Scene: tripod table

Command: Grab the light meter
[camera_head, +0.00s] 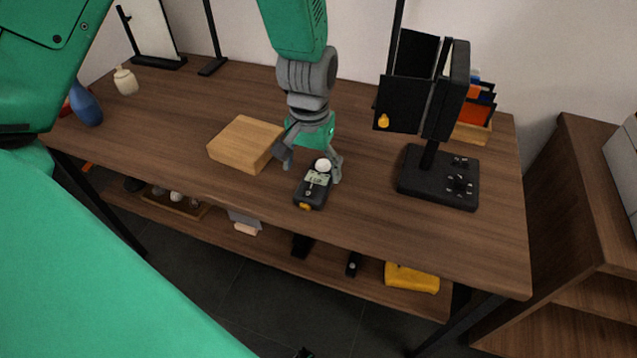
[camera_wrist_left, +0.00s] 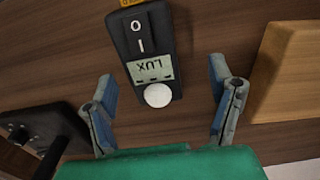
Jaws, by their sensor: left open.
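The light meter (camera_head: 312,190) is a small black device with a grey display, a white round dome at one end and a yellow end. It lies on the wooden table (camera_head: 370,215) near the front edge. In the left wrist view the light meter (camera_wrist_left: 148,50) shows its LUX display, with the white dome toward my gripper. My left gripper (camera_head: 310,168) is open just above and behind the dome end. In the left wrist view the open fingers (camera_wrist_left: 162,90) stand apart on either side of the dome, not touching it. My right gripper is not in view.
A wooden block (camera_head: 243,143) lies just left of the light meter. A black lamp with flaps (camera_head: 437,175) stands to the right. A blue vase (camera_head: 86,104) and a cream jar (camera_head: 125,81) stand at the far left. Bare tabletop lies between meter and lamp.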

